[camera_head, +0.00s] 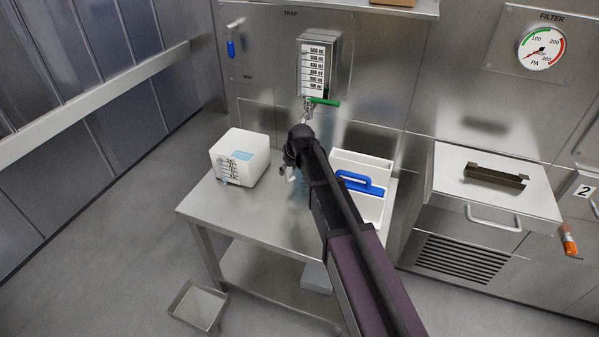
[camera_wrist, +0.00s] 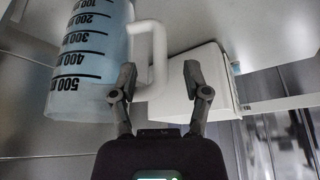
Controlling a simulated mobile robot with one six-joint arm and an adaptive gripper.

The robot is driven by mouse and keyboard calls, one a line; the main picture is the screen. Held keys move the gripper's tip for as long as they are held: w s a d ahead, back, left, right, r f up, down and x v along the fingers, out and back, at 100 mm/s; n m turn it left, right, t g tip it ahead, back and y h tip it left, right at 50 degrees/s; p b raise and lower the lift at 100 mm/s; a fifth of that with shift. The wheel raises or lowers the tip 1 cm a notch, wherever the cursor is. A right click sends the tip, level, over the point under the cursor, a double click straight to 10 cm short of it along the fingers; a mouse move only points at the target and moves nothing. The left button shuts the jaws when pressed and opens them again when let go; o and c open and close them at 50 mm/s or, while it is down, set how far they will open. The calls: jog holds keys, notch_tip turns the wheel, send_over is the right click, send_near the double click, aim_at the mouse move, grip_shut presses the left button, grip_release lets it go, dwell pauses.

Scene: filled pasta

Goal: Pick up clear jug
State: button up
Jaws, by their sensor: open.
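The clear jug (camera_wrist: 88,60) is a translucent, bluish measuring jug with black marks from 100 to 500. It fills the upper left of the wrist view and appears upside down there. Its pale handle (camera_wrist: 160,45) reaches down between the two fingers of my gripper (camera_wrist: 158,77). The fingers are open, one on each side of the handle, and I cannot tell whether either touches it. In the head view, my arm hides most of the jug, and only a small bluish part (camera_head: 296,179) shows on the steel table (camera_head: 222,208).
A white box (camera_head: 230,166) stands left of my gripper on the table. A white caddy with a blue handle (camera_head: 361,182) stands to the right. A wall gauge with a green-handled tap (camera_head: 324,102) is behind. A steel bin (camera_head: 198,304) is on the floor.

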aim_at(287, 181)
jog(key=shift+b+x, duration=1.55)
jog(key=shift+x, duration=0.4)
grip_shut()
